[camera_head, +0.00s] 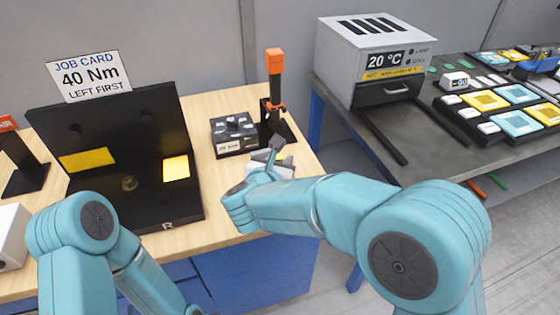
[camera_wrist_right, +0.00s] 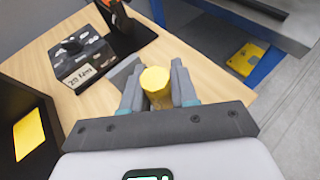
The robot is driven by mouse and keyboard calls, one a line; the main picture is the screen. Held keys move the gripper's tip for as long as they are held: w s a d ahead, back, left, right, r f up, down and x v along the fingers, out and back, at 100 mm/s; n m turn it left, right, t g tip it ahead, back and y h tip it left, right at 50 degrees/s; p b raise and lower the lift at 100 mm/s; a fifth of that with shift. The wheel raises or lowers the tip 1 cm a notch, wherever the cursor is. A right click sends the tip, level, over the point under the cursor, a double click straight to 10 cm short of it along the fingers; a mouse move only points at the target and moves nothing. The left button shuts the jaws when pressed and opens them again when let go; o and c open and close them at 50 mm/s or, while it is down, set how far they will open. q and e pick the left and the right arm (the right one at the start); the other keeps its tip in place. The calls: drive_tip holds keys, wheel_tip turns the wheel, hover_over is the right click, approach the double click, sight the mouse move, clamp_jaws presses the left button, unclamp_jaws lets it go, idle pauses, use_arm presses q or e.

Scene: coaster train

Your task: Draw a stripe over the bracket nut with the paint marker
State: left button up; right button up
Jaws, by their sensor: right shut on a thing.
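My right gripper (camera_head: 272,158) is over the wooden bench top, near its right edge. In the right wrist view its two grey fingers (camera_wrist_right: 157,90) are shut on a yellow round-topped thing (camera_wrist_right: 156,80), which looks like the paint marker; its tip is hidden. A black fixture (camera_head: 150,208) with yellow patches stands left of this gripper, apart from it. A small brownish round part (camera_head: 129,183) sits low on the fixture; I cannot tell whether it is the bracket nut. My left arm comes in at the lower left; its gripper is not visible.
A black box of grey parts (camera_head: 233,146) and a black stand (camera_head: 277,125) with an orange-topped tool (camera_head: 274,62) stand just behind the right gripper. A job card (camera_head: 90,77) tops the fixture. A grey oven-like unit (camera_head: 375,55) stands on the dark table at right.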

drive_tip(key=shift+r+p, duration=1)
drive_tip(key=shift+r, duration=1.45)
